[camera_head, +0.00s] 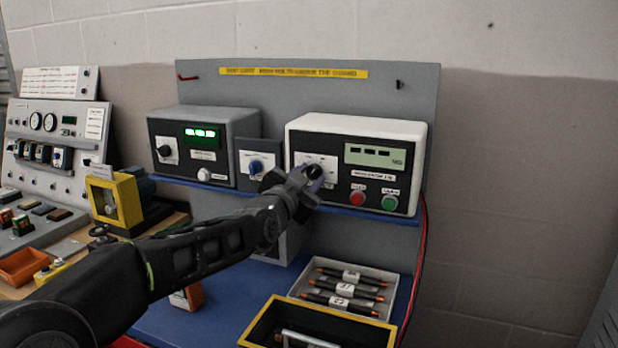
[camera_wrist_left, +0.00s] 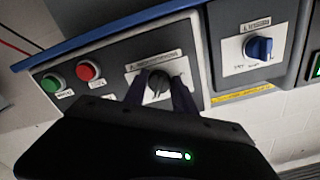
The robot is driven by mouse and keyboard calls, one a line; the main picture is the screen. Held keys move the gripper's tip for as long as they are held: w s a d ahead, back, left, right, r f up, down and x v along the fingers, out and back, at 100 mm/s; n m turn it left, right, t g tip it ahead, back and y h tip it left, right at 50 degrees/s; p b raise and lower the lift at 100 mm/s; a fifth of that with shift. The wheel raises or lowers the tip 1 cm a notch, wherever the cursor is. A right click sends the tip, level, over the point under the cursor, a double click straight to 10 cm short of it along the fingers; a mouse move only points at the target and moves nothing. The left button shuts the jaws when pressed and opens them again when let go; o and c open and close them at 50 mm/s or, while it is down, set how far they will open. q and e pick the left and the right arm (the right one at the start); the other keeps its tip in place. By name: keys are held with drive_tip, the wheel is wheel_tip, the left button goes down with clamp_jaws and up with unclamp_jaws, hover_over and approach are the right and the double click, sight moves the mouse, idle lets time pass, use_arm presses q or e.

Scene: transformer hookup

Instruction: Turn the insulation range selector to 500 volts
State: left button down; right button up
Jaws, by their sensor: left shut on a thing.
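The insulation tester (camera_head: 405,134) is a white box with a dark front panel, a display reading dashes, and red and green buttons. Its black range selector knob (camera_head: 314,171) sits on a white label plate at the panel's left. My left gripper (camera_head: 308,178) is at this knob with its fingers shut on it. In the left wrist view the knob (camera_wrist_left: 158,82) shows between the two fingertips (camera_wrist_left: 160,92). The gripper hides part of the plate, and I cannot read which range the knob points to. My right gripper is not in view.
A blue selector knob (camera_head: 256,167) is on a small panel just left of the tester. A grey unit (camera_head: 215,118) with a lit green display stands further left. A tray of leads (camera_head: 352,272) and a yellow-rimmed box (camera_head: 262,322) lie below on the blue bench.

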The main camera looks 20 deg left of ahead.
use_arm(q)
drive_tip(key=c, duration=1.1)
unclamp_jaws()
drive_tip(key=shift+o, duration=0.2)
drive_tip(key=s+b, duration=0.1)
drive_tip(key=s, duration=0.6)
drive_tip(key=shift+s+d+b, duration=0.25)
drive_tip(key=shift+s+b, duration=0.05)
drive_tip(key=shift+s, duration=0.1)
drive_tip(key=shift+f, duration=0.1)
